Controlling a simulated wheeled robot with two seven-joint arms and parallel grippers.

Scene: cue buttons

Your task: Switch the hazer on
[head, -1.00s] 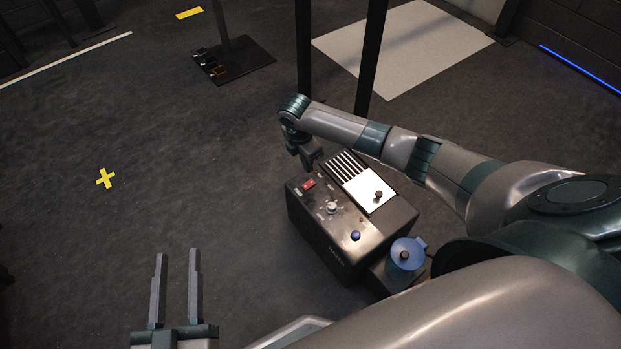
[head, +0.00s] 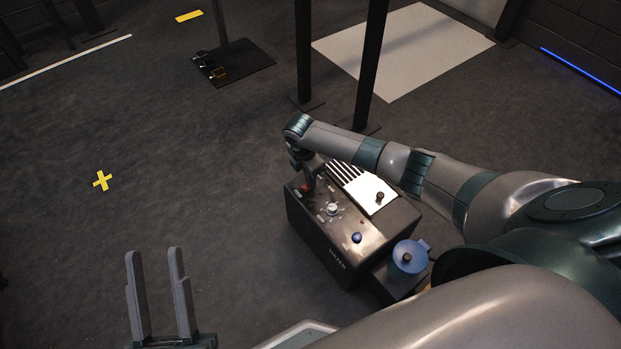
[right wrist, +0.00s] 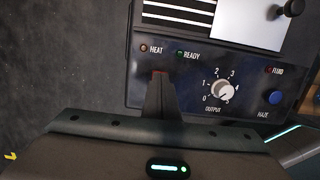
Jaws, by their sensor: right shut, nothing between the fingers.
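The hazer (head: 335,232) is a dark box on the floor right of centre in the head view. My left gripper (head: 154,258) is open and empty at lower left.
A blue-lidded jug (head: 408,257) stands beside the hazer at its right. Black posts (head: 368,65) rise behind it. A stand base (head: 237,62) is farther back. The floor at left, around a yellow cross (head: 102,181), is clear.

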